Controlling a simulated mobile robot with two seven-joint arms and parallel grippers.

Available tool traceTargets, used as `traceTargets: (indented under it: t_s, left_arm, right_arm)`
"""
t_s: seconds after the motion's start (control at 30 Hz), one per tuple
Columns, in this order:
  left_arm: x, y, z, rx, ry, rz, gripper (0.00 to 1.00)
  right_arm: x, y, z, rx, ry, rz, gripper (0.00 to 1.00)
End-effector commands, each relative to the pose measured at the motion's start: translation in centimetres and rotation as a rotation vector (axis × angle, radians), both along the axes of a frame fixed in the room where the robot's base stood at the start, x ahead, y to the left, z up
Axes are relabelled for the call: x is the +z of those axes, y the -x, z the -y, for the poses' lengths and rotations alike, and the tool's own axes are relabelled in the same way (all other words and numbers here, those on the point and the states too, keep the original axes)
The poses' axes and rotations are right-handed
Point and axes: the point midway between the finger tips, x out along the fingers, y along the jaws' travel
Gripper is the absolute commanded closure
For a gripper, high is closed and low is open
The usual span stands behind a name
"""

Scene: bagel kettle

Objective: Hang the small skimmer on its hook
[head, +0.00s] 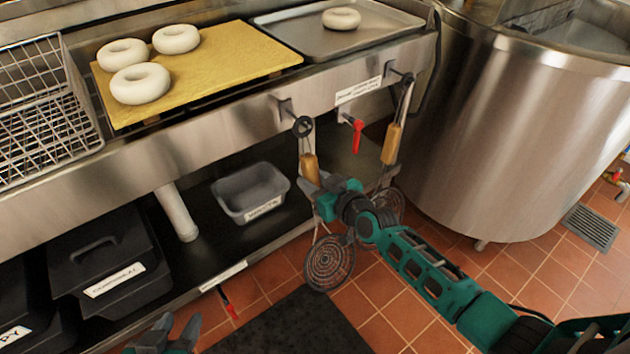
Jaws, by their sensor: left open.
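A skimmer with a wooden handle (310,168), a ring at its top and a round wire spiral head (328,262) hangs upright below the left hook (287,108) on the steel table's front rail. The ring is at the hook's tip; I cannot tell if it is around it. My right gripper (316,190) is at this skimmer's shaft just below the handle and looks shut on it. A second skimmer (392,143) hangs from the right hook (400,75); its head is partly hidden behind my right arm. My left gripper (167,335) is open and empty at the bottom left.
A big steel kettle (500,120) stands at the right. A red-handled valve (356,132) sits under the rail between the hooks. A grey bin (250,192) stands on the lower shelf. Bagels lie on a yellow board (220,60) above.

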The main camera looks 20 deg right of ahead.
Motion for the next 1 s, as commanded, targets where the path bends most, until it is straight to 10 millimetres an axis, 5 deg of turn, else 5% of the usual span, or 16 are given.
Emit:
traceTargets:
  t_s: [0.3,0.63,1.0]
  left_arm:
    - [-0.1,0.1,0.0,0.002,0.002,-0.002,0.57]
    - [0.2,0.0,0.1,0.004,0.004,-0.001,0.57]
    - [1.5,0.1,-0.5,0.012,-0.008,0.003,0.57]
  right_arm:
    - [0.1,0.0,0.0,0.000,-0.001,0.002,0.34]
    - [0.1,0.5,0.2,0.000,0.001,-0.003,0.34]
    - [2.0,6.8,2.5,0.000,0.002,-0.002,0.34]
